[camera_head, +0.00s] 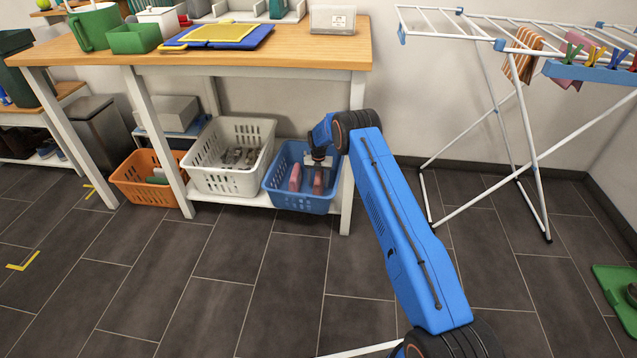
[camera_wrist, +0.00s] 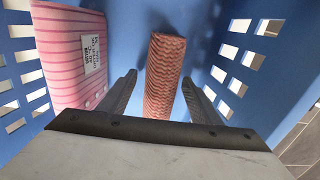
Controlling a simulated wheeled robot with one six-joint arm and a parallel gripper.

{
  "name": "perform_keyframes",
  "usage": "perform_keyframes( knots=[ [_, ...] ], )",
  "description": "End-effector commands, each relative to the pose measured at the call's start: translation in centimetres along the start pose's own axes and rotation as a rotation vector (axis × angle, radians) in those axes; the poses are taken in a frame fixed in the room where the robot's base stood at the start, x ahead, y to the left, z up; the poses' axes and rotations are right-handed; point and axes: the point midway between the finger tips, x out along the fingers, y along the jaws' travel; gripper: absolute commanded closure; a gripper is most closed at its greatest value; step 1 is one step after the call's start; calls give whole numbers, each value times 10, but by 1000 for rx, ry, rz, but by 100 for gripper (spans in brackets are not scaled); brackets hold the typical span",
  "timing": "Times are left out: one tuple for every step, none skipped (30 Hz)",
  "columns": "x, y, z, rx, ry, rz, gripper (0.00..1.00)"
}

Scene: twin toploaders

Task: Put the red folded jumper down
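The red folded jumper (camera_wrist: 165,75), a narrow knitted red bundle, stands on edge inside the blue basket (camera_head: 290,206). It also shows in the head view (camera_head: 318,183), below my gripper (camera_head: 319,163). In the wrist view my gripper (camera_wrist: 160,78) has its two dark fingers apart, one on either side of the jumper. A narrow gap shows between the left finger and the jumper; the right finger lies close beside it. The jumper's near end is partly hidden by the gripper body.
A pink striped folded garment (camera_wrist: 70,50) with a white label stands left of the jumper in the basket. A white basket (camera_head: 228,181) and an orange basket (camera_head: 142,190) stand to the left under the table (camera_head: 180,57). A drying rack (camera_head: 530,140) stands to the right.

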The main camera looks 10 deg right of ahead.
Motion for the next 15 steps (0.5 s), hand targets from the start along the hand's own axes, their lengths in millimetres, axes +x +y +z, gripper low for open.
perform_keyframes(
  knots=[
    [0,0,0,0,0,0,42],
    [0,0,0,0,0,0,42],
    [0,0,0,0,0,0,42],
    [0,0,0,0,0,0,42],
    [-1,0,0,0,0,0,42],
    [-2,0,0,0,0,0,42],
    [-4,0,0,0,0,0,42],
    [-6,0,0,0,0,0,42],
    [-10,0,0,0,-1,0,42],
    [-14,0,0,0,-1,0,42],
    [-18,0,0,0,-2,1,42],
    [-25,0,1,0,-2,1,42],
    [-30,0,1,0,-2,1,42],
    [-36,0,0,0,-2,1,42],
    [-44,0,1,0,-2,1,42]
  ],
)
